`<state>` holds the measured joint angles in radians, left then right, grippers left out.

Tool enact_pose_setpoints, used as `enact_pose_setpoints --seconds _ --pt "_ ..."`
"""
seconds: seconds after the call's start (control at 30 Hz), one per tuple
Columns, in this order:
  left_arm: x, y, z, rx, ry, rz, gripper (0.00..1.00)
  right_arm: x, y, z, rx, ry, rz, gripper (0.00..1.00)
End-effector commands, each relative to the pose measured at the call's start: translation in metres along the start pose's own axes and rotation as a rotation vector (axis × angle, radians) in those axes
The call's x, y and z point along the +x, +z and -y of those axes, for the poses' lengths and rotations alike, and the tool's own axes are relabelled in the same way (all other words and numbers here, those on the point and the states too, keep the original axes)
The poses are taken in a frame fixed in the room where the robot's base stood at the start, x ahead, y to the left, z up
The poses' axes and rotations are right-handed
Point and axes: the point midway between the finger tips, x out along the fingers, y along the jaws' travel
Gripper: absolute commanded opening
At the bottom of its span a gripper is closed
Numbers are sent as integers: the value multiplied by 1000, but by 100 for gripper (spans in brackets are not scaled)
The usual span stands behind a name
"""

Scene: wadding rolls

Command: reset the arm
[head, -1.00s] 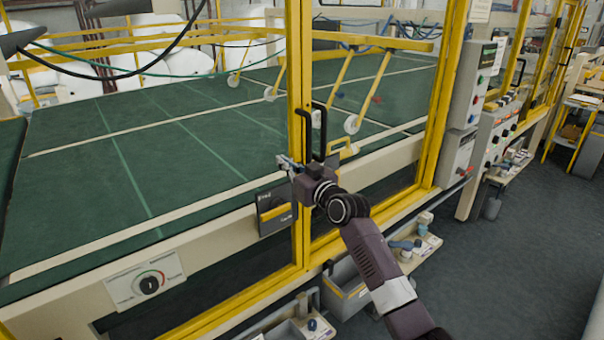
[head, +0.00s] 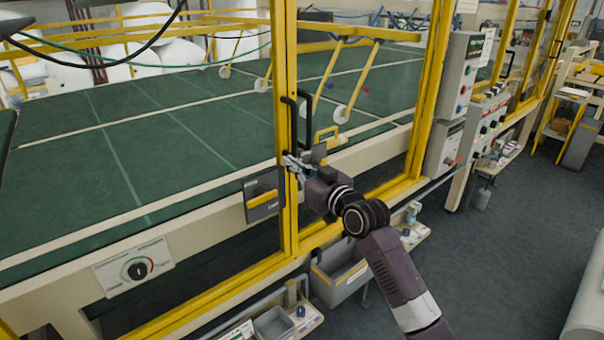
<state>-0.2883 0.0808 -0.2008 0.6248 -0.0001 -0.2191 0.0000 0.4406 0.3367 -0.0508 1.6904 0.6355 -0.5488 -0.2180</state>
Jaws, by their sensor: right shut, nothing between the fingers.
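My right arm comes in from the bottom right of the head view. Its gripper (head: 290,164) is shut with nothing between its fingers. It is in front of the yellow door frame post (head: 287,215), just below the black door handle (head: 287,122). I cannot tell whether the fingertips touch the post. My left gripper is not in view.
A green conveyor bed (head: 120,150) lies behind the yellow frame. A dial panel (head: 134,267) is at the lower left. Grey control boxes (head: 458,80) stand to the right. A grey bin (head: 340,276) sits below the arm.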

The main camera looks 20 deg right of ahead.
Motion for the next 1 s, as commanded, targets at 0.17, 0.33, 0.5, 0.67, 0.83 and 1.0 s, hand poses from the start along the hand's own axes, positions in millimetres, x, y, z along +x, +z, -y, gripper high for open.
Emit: enact_pose_setpoints --seconds 0.17,0.33,0.5,0.67,0.83,1.0 --pt "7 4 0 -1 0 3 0 -25 2 -2 -2 1 1 0" --pt "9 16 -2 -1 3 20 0 -37 1 -3 -1 1 1 0" --pt "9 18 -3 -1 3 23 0 -39 1 -3 1 1 3 0" --pt "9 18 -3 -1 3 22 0 -36 43 -9 19 22 63 0" --pt "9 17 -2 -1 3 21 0 -40 158 -21 55 79 228 0" --pt "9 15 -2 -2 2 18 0 -69 287 -22 76 129 414 0"
